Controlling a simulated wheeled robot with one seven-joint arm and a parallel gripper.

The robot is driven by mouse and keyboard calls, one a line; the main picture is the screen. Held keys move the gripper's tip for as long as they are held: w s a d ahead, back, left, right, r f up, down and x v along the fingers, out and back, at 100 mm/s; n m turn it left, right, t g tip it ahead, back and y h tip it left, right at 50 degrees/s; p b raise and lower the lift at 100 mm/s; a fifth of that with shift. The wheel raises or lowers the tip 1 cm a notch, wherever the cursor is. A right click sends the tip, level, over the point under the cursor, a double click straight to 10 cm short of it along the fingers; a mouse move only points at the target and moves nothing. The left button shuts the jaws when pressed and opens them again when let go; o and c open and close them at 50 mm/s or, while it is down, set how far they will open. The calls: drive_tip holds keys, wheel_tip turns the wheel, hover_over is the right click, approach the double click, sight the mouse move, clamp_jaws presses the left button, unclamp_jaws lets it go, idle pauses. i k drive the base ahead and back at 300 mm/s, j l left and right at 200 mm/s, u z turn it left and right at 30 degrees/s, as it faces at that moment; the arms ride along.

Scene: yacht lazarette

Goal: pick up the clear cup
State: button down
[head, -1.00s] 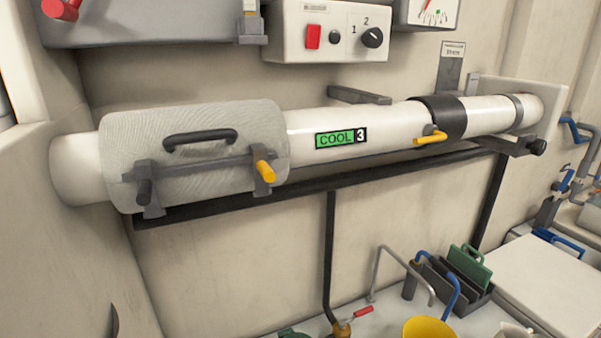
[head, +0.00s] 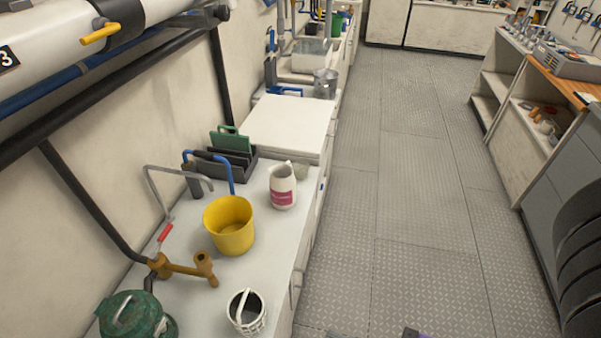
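A small pale, see-through cup (head: 302,170) appears to stand on the white counter (head: 268,262), just behind and to the right of a white jug with a pink label (head: 282,190). The jug hides part of it, and it is too small to make out clearly. It stands close to the counter's right edge, near the raised white lid (head: 290,122).
A yellow bucket (head: 229,232), a white basket (head: 246,312), a green metal device (head: 135,318) and a brass fitting (head: 185,268) are on the counter. A metal bucket (head: 325,84) stands farther back. The grey floor aisle (head: 400,180) is clear. Shelves (head: 520,95) line the right.

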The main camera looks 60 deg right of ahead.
sight(300, 168)
drive_tip(key=l+u, duration=0.1)
drive_tip(key=l, duration=0.45)
drive_tip(key=k+l+u, duration=0.1)
drive_tip(key=l, duration=0.45)
drive_tip(key=l+u, duration=0.1)
drive_tip(key=l, duration=0.45)
drive_tip(key=k+l+u, duration=0.1)
drive_tip(key=l, duration=0.45)
drive_tip(key=k+l+u, duration=0.1)
drive_tip(key=l, duration=0.4)
drive_tip(key=k, duration=0.05)
